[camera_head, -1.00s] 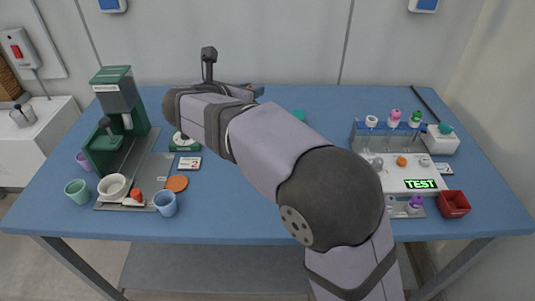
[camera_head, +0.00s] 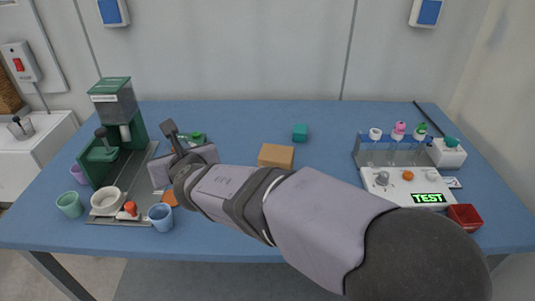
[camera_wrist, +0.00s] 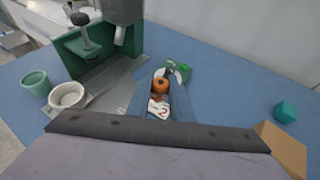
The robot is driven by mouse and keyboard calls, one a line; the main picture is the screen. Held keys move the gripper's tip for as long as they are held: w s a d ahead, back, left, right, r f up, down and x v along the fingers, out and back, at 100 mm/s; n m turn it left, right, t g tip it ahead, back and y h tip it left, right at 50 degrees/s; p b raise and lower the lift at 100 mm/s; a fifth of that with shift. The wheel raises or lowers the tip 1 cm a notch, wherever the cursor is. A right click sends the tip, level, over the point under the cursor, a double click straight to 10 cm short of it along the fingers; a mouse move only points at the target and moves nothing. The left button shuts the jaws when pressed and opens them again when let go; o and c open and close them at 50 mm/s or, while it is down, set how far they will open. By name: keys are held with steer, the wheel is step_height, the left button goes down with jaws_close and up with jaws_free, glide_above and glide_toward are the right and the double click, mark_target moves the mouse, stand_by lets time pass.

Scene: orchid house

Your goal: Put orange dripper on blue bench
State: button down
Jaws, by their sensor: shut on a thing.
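In the wrist view an orange piece (camera_wrist: 160,86) with a dark centre, which I take for the orange dripper, sits between the fingers of my gripper (camera_wrist: 161,98). My gripper is shut on it. I cannot tell whether the piece touches the bench top. A white card marked 2 (camera_wrist: 158,109) shows just below the piece in the wrist view.
The green machine (camera_head: 113,105), a white bowl (camera_head: 107,201), a red-orange piece (camera_head: 130,208) and a blue cup (camera_head: 161,217) stand at left. A tan block (camera_head: 276,156) and teal cube (camera_head: 300,132) are mid-bench. A rack and test device (camera_head: 410,188) stand at right. The back middle is clear.

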steer(key=shift+f, duration=0.1)
steer(key=shift+f+b, duration=2.95)
steer(key=shift+f, duration=1.95)
steer(key=shift+f, duration=0.15)
steer(key=c, duration=1.6)
jaws_free()
